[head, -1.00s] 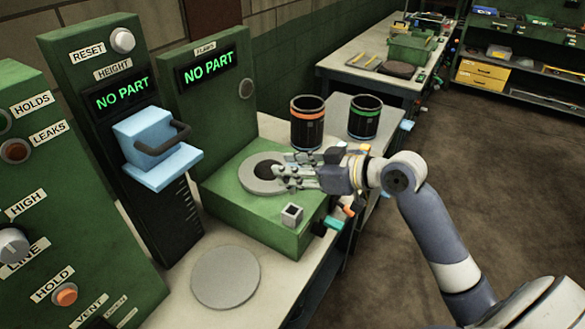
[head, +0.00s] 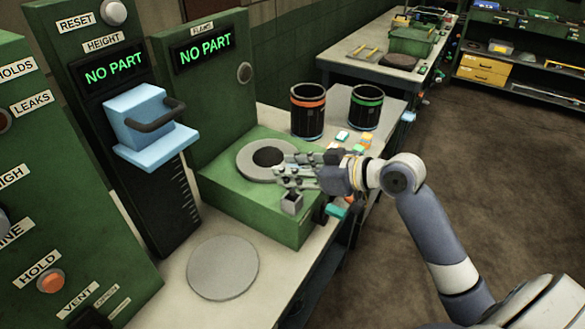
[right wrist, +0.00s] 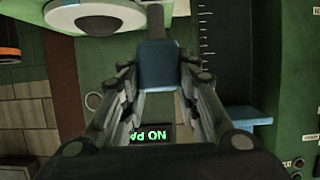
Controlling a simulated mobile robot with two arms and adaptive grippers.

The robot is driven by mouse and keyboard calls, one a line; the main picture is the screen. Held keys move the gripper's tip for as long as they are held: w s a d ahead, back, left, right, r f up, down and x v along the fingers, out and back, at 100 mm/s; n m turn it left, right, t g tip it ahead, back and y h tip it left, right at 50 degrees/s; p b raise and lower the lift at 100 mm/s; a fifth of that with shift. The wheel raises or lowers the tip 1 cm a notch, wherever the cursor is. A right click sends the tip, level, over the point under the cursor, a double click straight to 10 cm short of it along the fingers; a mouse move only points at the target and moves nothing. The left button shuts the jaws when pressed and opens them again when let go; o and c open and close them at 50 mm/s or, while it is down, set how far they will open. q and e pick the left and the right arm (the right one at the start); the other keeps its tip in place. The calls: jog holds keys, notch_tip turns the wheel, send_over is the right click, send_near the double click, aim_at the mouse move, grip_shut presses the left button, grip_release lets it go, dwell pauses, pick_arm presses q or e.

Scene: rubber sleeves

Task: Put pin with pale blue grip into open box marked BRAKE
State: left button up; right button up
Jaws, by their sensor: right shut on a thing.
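My right gripper (head: 287,173) is over the right side of the green fixture in the head view. In the right wrist view its fingers (right wrist: 160,78) are closed on a blue grip (right wrist: 160,65) with a grey stem above it in the picture. It looks like the pin with the pale blue grip. In the head view the pin cannot be made out among the fingers. No box with a readable BRAKE mark shows. My left gripper is not in view.
The green fixture (head: 250,205) bears a grey ring (head: 250,165) and a small square socket (head: 291,203). A blue height gauge (head: 140,125) stands left. Two dark cups with orange (head: 307,112) and green (head: 365,108) bands stand behind. A grey disc (head: 222,267) lies in front.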

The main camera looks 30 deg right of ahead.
jog(key=shift+f+b, duration=1.3)
jog(key=shift+f, duration=0.7)
jog(key=o, duration=1.2)
jog(key=shift+c, duration=0.2)
jog(key=v, duration=1.2)
